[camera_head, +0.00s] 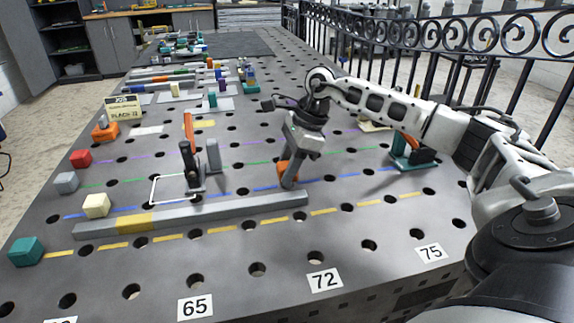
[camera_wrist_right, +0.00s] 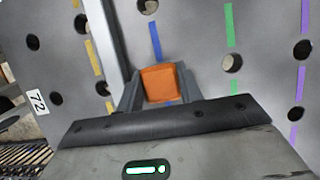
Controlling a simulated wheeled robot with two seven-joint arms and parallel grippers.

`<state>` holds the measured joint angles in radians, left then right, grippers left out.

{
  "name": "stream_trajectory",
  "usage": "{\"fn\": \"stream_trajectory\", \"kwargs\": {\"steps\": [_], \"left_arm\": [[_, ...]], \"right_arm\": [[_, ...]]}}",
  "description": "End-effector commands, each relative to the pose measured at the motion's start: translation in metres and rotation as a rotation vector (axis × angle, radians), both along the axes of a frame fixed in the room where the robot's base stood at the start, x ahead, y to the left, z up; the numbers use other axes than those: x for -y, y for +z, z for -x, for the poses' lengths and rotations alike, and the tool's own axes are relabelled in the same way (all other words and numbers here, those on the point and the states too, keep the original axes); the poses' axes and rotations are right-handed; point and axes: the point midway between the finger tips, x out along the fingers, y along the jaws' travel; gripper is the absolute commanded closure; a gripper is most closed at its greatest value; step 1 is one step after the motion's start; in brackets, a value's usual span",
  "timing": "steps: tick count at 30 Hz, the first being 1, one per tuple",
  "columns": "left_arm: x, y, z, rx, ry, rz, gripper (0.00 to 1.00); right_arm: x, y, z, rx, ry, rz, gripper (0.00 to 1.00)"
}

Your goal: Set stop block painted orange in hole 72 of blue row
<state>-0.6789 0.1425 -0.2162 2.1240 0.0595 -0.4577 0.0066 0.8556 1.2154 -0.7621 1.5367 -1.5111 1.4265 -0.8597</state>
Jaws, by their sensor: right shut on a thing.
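My right gripper (camera_head: 289,181) points down at the table over the blue dashed row (camera_head: 330,179). It is shut on the orange stop block (camera_head: 283,168). In the right wrist view the orange block (camera_wrist_right: 160,83) sits between the two grey fingers, in line with a blue dash (camera_wrist_right: 155,40). The block's lower end and any hole under it are hidden, so I cannot tell whether it is in a hole. The number label 72 (camera_head: 324,280) lies at the table's front edge and also shows in the wrist view (camera_wrist_right: 37,102). My left gripper is not in view.
A long grey bar with a yellow band (camera_head: 190,214) lies just in front of the gripper. A black clamp with an orange handle (camera_head: 188,150) stands left. A teal fixture (camera_head: 412,158) stands right. Red (camera_head: 80,158), grey (camera_head: 66,182), cream (camera_head: 96,205) and teal (camera_head: 26,251) blocks line the left edge.

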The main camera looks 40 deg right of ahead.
Motion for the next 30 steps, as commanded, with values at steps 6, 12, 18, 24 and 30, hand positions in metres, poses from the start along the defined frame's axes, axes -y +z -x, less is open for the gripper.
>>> {"fn": "stream_trajectory", "kwargs": {"steps": [6, 12, 18, 24, 30], "left_arm": [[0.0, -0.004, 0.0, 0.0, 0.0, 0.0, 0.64], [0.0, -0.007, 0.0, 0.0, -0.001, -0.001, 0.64], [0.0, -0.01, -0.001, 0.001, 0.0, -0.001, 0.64], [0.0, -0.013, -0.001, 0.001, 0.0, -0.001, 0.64], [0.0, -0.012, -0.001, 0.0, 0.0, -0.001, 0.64]], "right_arm": [[0.0, -0.005, 0.0, 0.002, 0.0, -0.001, 0.95], [0.0, -0.009, 0.0, 0.002, 0.0, -0.001, 0.95], [0.0, -0.013, 0.0, 0.002, 0.0, -0.001, 0.95], [0.0, -0.017, 0.0, 0.002, 0.0, -0.001, 0.95], [0.0, -0.016, 0.0, 0.001, 0.0, 0.0, 0.38]]}}
